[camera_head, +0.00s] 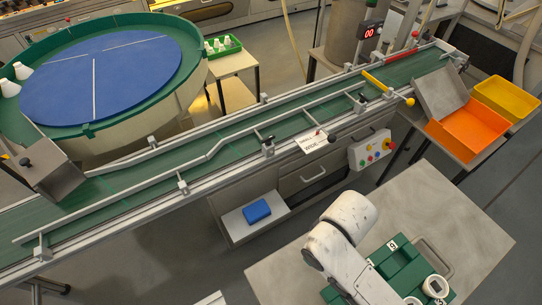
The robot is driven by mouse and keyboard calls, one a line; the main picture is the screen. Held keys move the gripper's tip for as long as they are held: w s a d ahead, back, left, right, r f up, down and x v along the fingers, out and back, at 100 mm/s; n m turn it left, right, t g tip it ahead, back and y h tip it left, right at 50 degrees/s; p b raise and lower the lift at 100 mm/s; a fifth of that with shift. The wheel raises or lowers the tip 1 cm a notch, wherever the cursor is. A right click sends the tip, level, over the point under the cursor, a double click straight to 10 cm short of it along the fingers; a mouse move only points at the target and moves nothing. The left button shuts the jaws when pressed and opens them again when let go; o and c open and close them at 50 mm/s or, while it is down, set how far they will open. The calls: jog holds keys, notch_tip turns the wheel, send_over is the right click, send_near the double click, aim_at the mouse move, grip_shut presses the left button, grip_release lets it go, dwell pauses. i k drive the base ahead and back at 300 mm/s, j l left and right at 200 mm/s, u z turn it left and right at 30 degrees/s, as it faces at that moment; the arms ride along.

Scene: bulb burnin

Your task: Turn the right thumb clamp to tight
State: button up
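The conveyor's near guide rail carries small dark clamp-like knobs. One dark knob (361,101) sits on the right part of the rail, left of the yellow bar. Another dark knob (268,147) sits further left, near the middle of the belt. They are too small to tell whether either is tight or loose, and I cannot tell for sure which is the right thumb clamp. My white arm shows at the bottom, over the near table and well short of the conveyor. My gripper does not show.
The green conveyor (235,140) runs diagonally, with a white label card (314,141) and button box (371,149) on its near side. An open drawer with a blue block (257,211) juts out below. Orange (465,130) and yellow (505,98) bins stand right. A green case (397,268) lies by my arm.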

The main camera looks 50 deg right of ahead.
aim_at(364, 98)
jog(key=z, duration=1.4)
